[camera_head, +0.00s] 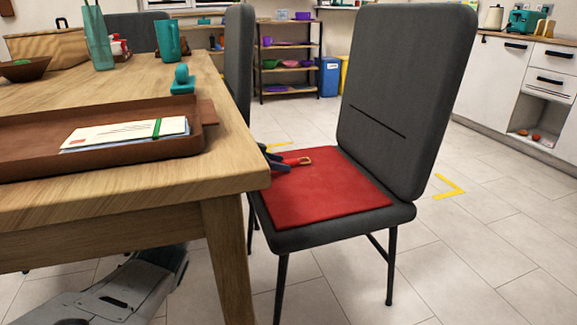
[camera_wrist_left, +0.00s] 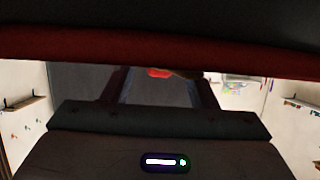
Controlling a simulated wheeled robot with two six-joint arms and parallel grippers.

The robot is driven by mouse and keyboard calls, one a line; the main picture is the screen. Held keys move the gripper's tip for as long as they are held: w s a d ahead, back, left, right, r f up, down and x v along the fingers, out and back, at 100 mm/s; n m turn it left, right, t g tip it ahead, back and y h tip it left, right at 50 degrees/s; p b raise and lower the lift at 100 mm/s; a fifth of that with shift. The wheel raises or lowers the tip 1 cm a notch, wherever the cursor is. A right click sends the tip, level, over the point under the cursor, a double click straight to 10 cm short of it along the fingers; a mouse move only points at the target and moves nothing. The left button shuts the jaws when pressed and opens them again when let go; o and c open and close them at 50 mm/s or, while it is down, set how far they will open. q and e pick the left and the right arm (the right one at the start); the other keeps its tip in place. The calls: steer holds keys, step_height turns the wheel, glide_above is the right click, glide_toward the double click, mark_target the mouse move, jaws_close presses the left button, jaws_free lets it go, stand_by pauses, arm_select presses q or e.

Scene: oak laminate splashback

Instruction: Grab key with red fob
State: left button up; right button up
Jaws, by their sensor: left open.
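The key (camera_head: 306,161) with its red fob (camera_head: 292,162) is at the left back part of a red pad (camera_head: 325,195) on the grey chair seat. My left gripper (camera_head: 279,160) comes in from behind the table corner, its dark fingers open and close to the fob. In the left wrist view the red fob (camera_wrist_left: 158,72) shows between the open fingers (camera_wrist_left: 160,84), near their tips. The brownish key (camera_wrist_left: 187,74) is partly hidden there. I cannot tell whether the fingers touch the fob. My right gripper is not in view.
The wooden table (camera_head: 232,152) stands at the left, its corner hiding part of my left arm. A brown tray (camera_head: 90,165) with envelopes lies on it. The chair backrest (camera_head: 405,100) rises behind the pad. The floor to the right is clear.

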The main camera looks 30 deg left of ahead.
arm_select(q)
steer(key=c, duration=1.1)
steer(key=shift+r, duration=0.15)
